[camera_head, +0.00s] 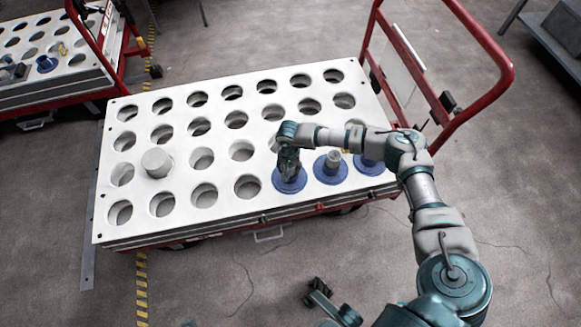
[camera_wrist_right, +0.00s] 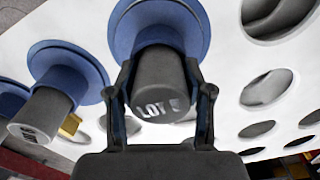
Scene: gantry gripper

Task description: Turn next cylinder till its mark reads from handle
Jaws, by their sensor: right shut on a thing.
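My right gripper (camera_head: 289,160) points down at the plate's near edge, over a blue-flanged cylinder (camera_head: 290,181). In the right wrist view its two fingers (camera_wrist_right: 162,105) are shut on the dark grey body of that cylinder (camera_wrist_right: 160,80). The end face reads "LOT" (camera_wrist_right: 158,107) plus a partly unclear character, nearly upright there. A second blue-flanged cylinder (camera_head: 331,167) stands to the right; its mark (camera_wrist_right: 35,133) is tilted and hard to read. A third blue flange (camera_head: 368,164) is partly behind my arm. The red handle (camera_head: 492,83) rises at the cart's right end.
The white plate (camera_head: 180,212) has rows of mostly empty round holes. A pale cylinder (camera_head: 157,163) stands at its left. A yellow piece (camera_wrist_right: 70,125) shows beside the second cylinder. Another red cart (camera_head: 70,85) is at upper left. Bare floor lies in front.

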